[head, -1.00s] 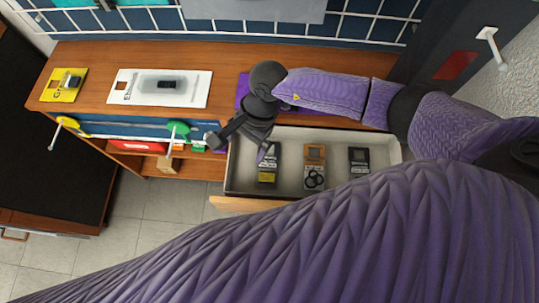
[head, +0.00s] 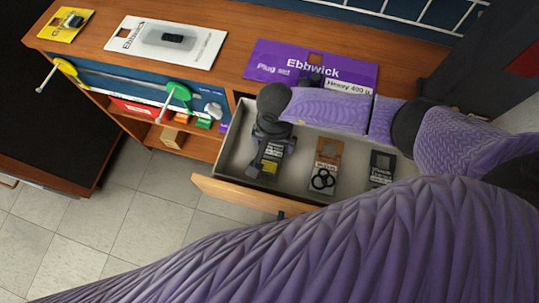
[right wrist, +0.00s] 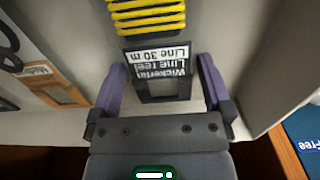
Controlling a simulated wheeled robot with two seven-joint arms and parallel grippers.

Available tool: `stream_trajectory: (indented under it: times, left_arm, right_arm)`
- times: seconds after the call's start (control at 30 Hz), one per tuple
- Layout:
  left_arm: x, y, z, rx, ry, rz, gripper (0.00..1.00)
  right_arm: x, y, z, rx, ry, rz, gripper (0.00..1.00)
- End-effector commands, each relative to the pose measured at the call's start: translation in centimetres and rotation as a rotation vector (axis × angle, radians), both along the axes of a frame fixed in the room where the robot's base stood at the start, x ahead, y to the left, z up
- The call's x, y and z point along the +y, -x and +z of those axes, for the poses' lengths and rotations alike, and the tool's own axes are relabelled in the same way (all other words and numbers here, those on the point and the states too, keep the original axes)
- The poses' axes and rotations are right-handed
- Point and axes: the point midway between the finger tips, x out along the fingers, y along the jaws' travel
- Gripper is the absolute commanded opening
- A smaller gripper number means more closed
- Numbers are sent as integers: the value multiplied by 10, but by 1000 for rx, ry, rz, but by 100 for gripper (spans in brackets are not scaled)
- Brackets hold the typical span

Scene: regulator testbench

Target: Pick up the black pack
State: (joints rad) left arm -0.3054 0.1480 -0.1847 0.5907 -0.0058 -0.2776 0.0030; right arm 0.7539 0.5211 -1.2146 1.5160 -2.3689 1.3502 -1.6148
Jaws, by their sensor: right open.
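The open drawer holds a black pack (head: 272,158) at its left end, with a pale label and yellow line on it. In the right wrist view this black pack (right wrist: 158,62) reads "Wickerlin Line reel Line 30 m" and has an open slot in its header. My right gripper (head: 268,140) is above it, pointing down and covering part of it. In the right wrist view my right gripper (right wrist: 162,78) is open, one finger on each side of the header, apart from it. Another dark pack (head: 382,167) lies at the drawer's right. My left gripper is not in view.
A brown card pack (head: 325,165) with black rings lies mid-drawer. The drawer (head: 222,158) has raised walls and a wooden front (head: 240,197). A purple Ebbwick card (head: 275,62), a white card (head: 202,50) and a yellow card (head: 72,17) lie on the bench top.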

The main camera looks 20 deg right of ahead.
Motion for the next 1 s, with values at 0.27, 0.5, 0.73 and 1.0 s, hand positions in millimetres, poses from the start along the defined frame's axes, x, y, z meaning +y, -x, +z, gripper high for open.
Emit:
stream_trajectory:
  times: [0.27, 0.5, 0.73, 1.0]
  left_arm:
    - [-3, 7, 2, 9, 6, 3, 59]
    - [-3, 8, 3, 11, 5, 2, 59]
    - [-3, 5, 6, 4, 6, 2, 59]
    - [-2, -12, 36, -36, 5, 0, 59]
  right_arm:
    - [0, 0, 2, -1, 0, -1, 62]
    - [0, 0, 3, -1, 0, -1, 24]
    - [0, -1, 8, -3, -1, -1, 24]
    - [0, -2, 72, -9, -1, -1, 24]
